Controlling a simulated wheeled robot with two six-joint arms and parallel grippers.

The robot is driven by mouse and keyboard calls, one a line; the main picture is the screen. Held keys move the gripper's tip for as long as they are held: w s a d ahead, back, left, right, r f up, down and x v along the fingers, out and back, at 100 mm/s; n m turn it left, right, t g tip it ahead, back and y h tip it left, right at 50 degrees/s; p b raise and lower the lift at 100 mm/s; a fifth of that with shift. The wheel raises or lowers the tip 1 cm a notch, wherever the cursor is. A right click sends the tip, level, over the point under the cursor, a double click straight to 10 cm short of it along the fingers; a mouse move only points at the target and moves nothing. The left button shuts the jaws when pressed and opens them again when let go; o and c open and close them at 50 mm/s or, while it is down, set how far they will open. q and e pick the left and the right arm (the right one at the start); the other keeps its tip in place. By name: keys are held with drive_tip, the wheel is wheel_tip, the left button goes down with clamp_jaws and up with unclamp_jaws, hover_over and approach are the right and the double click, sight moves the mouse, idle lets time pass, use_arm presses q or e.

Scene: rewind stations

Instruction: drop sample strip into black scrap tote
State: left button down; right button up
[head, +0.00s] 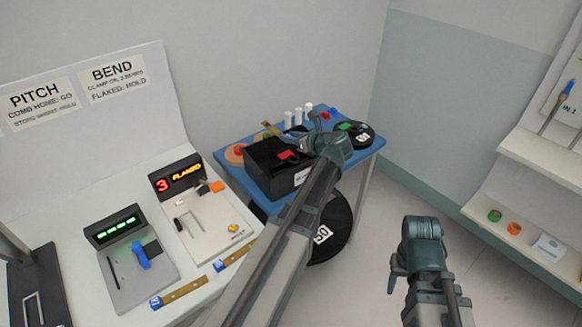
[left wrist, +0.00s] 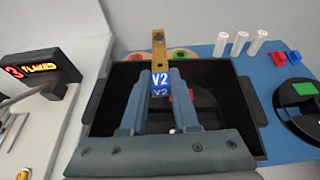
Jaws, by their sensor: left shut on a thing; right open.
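The sample strip (left wrist: 158,52) is tan with a blue end marked V2. It also shows in the head view (head: 268,128). My left gripper (left wrist: 156,97) is shut on its blue end, seen over the black scrap tote's opening. The black scrap tote (head: 270,177) stands on the blue table; its side wall shows in the left wrist view (left wrist: 92,98). A red item (head: 288,155) shows within the tote's outline. My right gripper (head: 396,283) is open and empty, low at the right; its fingertips are hard to make out.
The blue table (head: 232,180) also holds white cylinders (head: 298,116) and a black reel (head: 366,138). A large black disc (head: 335,228) is below it. More tan strips (head: 186,290) lie on the white bench at left. A white shelf (head: 540,155) is at right.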

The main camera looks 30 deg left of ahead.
use_arm(q)
wheel_tip(320, 180, down, 5)
drive_tip(key=b, duration=0.4)
drive_tip(key=shift+r, duration=0.15)
drive_tip(key=c, duration=0.6)
unclamp_jaws()
drive_tip(key=p+v, duration=0.5)
drive_tip(key=v, duration=0.8)
drive_tip(key=shift+s+d+r, duration=0.2)
drive_tip(key=shift+d+r, duration=0.05)
drive_tip(key=shift+d, duration=0.05)
